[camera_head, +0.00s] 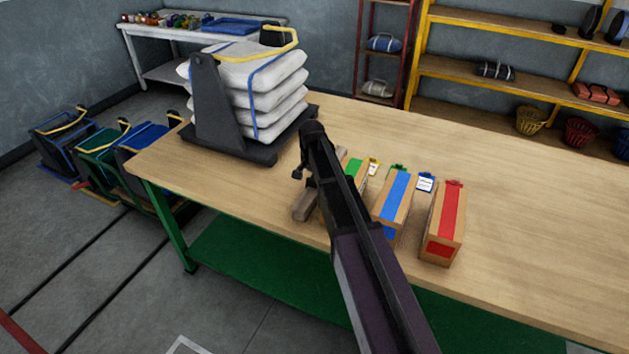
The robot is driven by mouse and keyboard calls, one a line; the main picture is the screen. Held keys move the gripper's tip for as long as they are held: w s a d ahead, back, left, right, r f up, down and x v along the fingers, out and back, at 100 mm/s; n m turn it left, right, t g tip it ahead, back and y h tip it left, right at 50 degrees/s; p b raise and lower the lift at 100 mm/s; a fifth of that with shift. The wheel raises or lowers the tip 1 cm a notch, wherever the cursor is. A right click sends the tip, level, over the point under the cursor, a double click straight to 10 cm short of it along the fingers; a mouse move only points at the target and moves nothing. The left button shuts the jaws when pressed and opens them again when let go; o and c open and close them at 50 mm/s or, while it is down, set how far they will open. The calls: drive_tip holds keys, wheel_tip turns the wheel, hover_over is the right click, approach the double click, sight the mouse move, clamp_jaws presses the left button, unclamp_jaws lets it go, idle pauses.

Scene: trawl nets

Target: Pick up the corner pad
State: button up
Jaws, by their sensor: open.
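A stack of white sacks (268,88) stands on a dark pallet (262,153) at the left of the wooden table, with a blue strap and a yellow strap (252,50). A small dark block (275,36) at the stack's top right edge, beside the yellow strap, looks like the corner pad; I cannot be sure. My arm crosses the middle of the view. My gripper (299,172) is small and dark at its end, right of the pallet. It appears open and empty, apart from the stack. My arm hides part of it.
Boxes with green (353,170), blue (394,200) and red (446,222) bands stand near the table's front edge. A grey-brown piece (304,206) lies below my gripper. A dark upright plate (210,100) stands at the stack's left. The table's right side is clear.

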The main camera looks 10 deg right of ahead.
drive_tip(key=c, duration=1.2)
drive_tip(key=shift+r, duration=0.15)
wheel_tip(320, 180, up, 10)
drive_tip(key=p, duration=1)
wheel_tip(320, 180, up, 10)
drive_tip(key=p, duration=1.1)
drive_tip(key=shift+r, duration=0.25)
